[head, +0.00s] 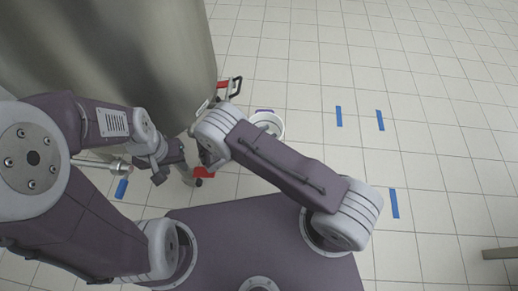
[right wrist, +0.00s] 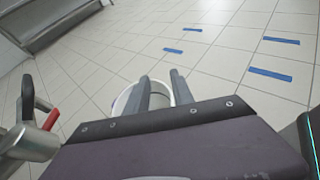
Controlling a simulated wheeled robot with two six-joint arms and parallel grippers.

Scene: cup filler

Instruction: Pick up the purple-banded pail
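A white round pail (head: 280,123) stands on the floor beyond my right arm in the head view. A bit of purple shows at its far rim. In the right wrist view a white round rim, likely the same pail (right wrist: 122,101), lies behind and between the fingers of my right gripper (right wrist: 162,84). Those fingers are apart, with nothing seen clamped between them. My right arm hides part of the pail in the head view. My left gripper (head: 167,166) is left of my right arm, near a metal spout, away from the pail. Its finger gap is unclear.
A large grey metal tank (head: 110,45) fills the upper left of the head view. Blue tape strips (head: 339,116) mark the tiled floor. The floor to the right is mostly clear.

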